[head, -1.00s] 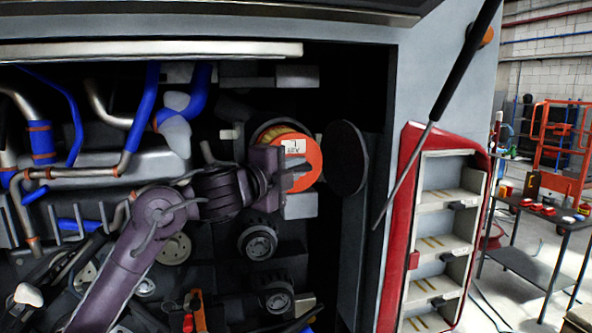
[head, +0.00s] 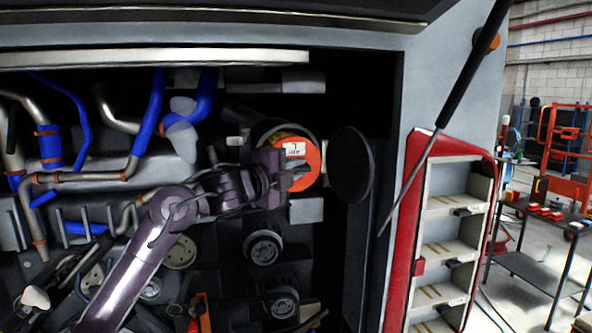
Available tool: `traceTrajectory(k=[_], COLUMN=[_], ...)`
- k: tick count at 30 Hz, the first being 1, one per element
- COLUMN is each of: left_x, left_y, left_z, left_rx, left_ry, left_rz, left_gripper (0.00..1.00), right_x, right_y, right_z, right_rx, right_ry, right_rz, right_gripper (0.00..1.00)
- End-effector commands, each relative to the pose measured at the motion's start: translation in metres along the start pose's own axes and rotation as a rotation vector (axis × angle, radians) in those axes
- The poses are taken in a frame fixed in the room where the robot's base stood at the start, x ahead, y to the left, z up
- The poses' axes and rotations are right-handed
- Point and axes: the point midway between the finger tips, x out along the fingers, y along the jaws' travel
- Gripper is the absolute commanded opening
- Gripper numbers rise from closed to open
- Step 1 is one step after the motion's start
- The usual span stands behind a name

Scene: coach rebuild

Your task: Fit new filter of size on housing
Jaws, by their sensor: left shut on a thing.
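The new filter is an orange round end with a white label (head: 308,172), in the head view right of centre in the engine bay. It sits at the mouth of the dark cylindrical housing (head: 265,128), mostly inside it. How deep it sits is partly hidden. The housing's round black lid (head: 351,164) stands swung open just to the right. My right gripper is not in view.
Blue hoses (head: 153,110) and metal pipes (head: 85,177) fill the bay left of my arm. Pulleys (head: 262,247) lie below the housing. A slanted black strut (head: 450,105) and a red-framed shelf unit (head: 408,240) stand right. A dark table (head: 530,262) stands in the background.

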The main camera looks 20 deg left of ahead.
Motion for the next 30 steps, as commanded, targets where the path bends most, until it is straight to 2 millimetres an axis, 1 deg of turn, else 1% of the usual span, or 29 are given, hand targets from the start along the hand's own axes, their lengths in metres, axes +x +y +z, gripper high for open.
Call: traceTrajectory(k=[16, 30], left_x=[0.001, 0.015], left_y=[-0.002, -0.003], left_z=[0.002, 0.019], left_rx=[0.0, -0.001], left_ry=[0.0, -0.001], left_rz=[-0.004, -0.003], left_gripper=[0.0, 0.0], right_x=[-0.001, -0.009], right_y=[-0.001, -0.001], right_z=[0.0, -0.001], right_rx=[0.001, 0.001], right_ry=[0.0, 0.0], right_rz=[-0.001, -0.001], right_gripper=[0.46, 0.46])
